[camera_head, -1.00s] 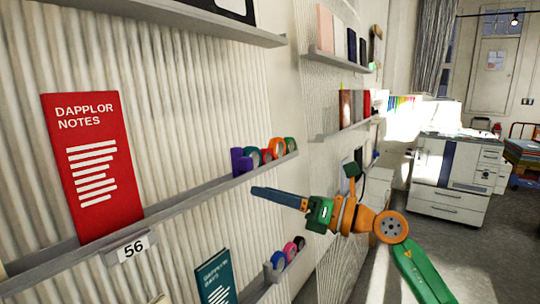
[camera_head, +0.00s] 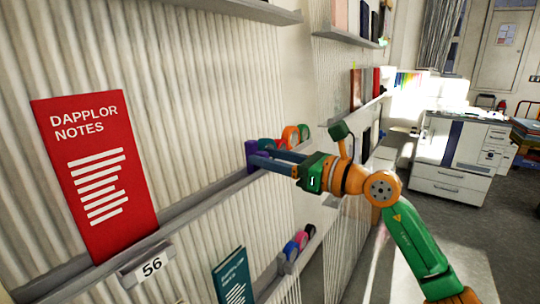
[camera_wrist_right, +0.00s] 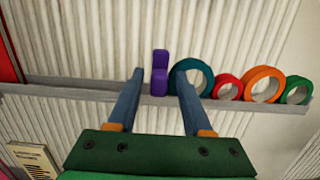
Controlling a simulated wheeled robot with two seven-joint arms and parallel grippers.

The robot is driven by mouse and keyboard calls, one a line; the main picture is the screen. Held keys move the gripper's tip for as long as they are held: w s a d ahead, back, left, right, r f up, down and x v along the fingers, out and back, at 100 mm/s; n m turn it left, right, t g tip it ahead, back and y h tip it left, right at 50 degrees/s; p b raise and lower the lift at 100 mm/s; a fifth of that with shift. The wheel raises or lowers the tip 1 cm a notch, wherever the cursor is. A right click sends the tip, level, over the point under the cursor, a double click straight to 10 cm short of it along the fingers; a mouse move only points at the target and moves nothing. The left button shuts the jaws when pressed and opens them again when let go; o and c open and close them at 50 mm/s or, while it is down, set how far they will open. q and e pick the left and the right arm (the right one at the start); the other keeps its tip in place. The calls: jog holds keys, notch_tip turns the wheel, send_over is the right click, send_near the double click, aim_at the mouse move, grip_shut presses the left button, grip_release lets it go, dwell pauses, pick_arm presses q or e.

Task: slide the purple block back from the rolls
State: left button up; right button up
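The purple block (camera_head: 252,153) stands upright on the grey wall ledge at the left end of a row of tape rolls. Red (camera_wrist_right: 227,87), orange (camera_wrist_right: 262,85) and green (camera_wrist_right: 296,91) rolls follow. My right gripper (camera_head: 263,157) is open, its blue fingers pointing at the ledge. In the wrist view the block shows between the fingertips (camera_wrist_right: 160,74); contact cannot be told. My left gripper is out of view.
The ledge (camera_wrist_right: 70,83) is bare left of the block, up to a red Dapplor Notes book (camera_head: 95,175). A lower ledge holds a teal book (camera_head: 233,280) and more rolls (camera_head: 298,243). Other shelves hang above; a copier (camera_head: 455,160) stands at the back right.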

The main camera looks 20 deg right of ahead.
grip_shut()
dwell(1.2)
